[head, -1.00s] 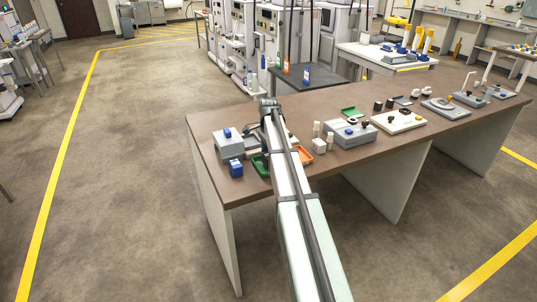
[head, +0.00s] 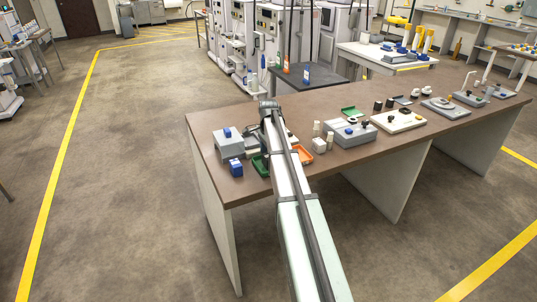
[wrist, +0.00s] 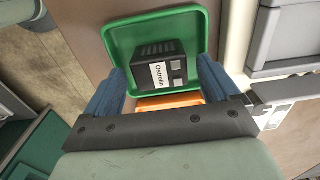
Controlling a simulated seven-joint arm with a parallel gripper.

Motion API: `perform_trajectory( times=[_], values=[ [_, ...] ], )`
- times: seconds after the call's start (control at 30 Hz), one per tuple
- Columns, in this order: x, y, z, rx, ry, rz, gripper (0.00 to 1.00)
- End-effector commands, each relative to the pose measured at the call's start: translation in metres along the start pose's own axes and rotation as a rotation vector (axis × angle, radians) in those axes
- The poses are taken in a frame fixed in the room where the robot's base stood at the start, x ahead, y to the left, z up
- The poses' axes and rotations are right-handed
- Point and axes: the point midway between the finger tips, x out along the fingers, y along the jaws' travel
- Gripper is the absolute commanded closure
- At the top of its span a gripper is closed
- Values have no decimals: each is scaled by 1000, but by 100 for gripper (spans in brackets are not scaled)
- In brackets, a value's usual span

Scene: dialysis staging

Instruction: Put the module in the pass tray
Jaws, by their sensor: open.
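In the wrist view a dark, boxy module (wrist: 156,68) with a white label and two grey squares is inside a green tray (wrist: 115,40). It sits slightly turned against the tray sides. My gripper (wrist: 160,76) is open, its blue fingers apart at left and right with the module between or just beyond their tips. The fingers do not visibly touch it. The green tray also shows in the head view (head: 260,165), left of my arm, which hides the module there. I cannot tell from these views which tray is the pass tray.
An orange tray (head: 302,155) lies right of my arm. A grey device (head: 228,144) and a blue block (head: 236,168) stand to the left. Small white blocks (head: 319,145) and a grey device (head: 350,133) stand to the right on the brown table (head: 275,189).

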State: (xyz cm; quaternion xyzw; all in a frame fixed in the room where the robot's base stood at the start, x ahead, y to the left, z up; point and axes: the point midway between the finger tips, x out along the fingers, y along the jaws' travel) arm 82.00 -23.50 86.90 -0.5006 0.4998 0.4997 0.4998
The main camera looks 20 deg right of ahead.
Motion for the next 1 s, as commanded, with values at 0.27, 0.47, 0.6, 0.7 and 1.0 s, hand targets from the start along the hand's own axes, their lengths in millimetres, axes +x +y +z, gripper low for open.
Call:
perform_trajectory(
  times=[0.27,0.47,0.6,0.7,1.0],
  values=[
    [-27,-1,0,0,1,-2,11],
    [-65,-1,0,0,1,-2,11],
    [-89,-1,0,0,1,-2,11],
    [-102,-1,0,0,0,-1,11],
    [-122,0,0,0,0,0,11]
  ],
)
